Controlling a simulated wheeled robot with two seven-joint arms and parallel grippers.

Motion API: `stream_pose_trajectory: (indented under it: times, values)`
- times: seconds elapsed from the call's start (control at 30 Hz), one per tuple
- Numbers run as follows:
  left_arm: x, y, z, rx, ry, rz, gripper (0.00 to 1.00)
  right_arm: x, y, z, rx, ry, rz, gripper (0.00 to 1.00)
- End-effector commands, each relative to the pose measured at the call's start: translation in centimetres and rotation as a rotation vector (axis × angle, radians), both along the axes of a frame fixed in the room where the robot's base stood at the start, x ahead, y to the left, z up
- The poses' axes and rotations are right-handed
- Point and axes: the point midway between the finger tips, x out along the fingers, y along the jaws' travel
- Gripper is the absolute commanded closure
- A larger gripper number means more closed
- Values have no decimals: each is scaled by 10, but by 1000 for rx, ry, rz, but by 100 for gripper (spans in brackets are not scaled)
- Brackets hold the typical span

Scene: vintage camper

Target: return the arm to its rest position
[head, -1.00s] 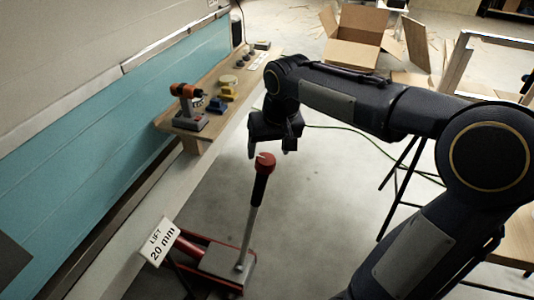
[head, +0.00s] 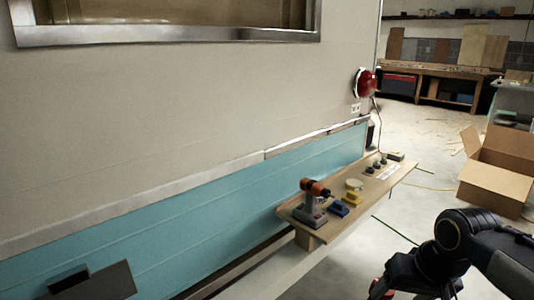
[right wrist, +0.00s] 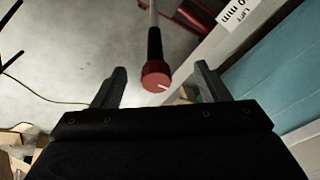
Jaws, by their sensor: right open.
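My right arm comes in at the lower right of the head view, with its gripper (right wrist: 160,72) partly cut off by the bottom edge. In the right wrist view its two fingers are spread apart with nothing held between them. A lever with a red knob (right wrist: 156,75) and black grip shows between and beyond the fingertips; whether it touches them I cannot tell. A bit of red beside my wrist in the head view (head: 378,288) looks like the same knob. My left gripper is not in view.
A wooden shelf (head: 300,237) on the teal camper side (head: 150,262) holds an orange drill (head: 314,190) and small items. A red lamp (head: 366,82) is on the wall. An open cardboard box (head: 490,185) stands on the floor.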

Motion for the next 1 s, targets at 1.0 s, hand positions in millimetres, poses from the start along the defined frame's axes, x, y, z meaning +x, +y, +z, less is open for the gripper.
stream_pose_trajectory:
  times: [1.0]
  values:
    - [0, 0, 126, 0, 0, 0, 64, -141, 67, 57, 191, -207, 94, 32]
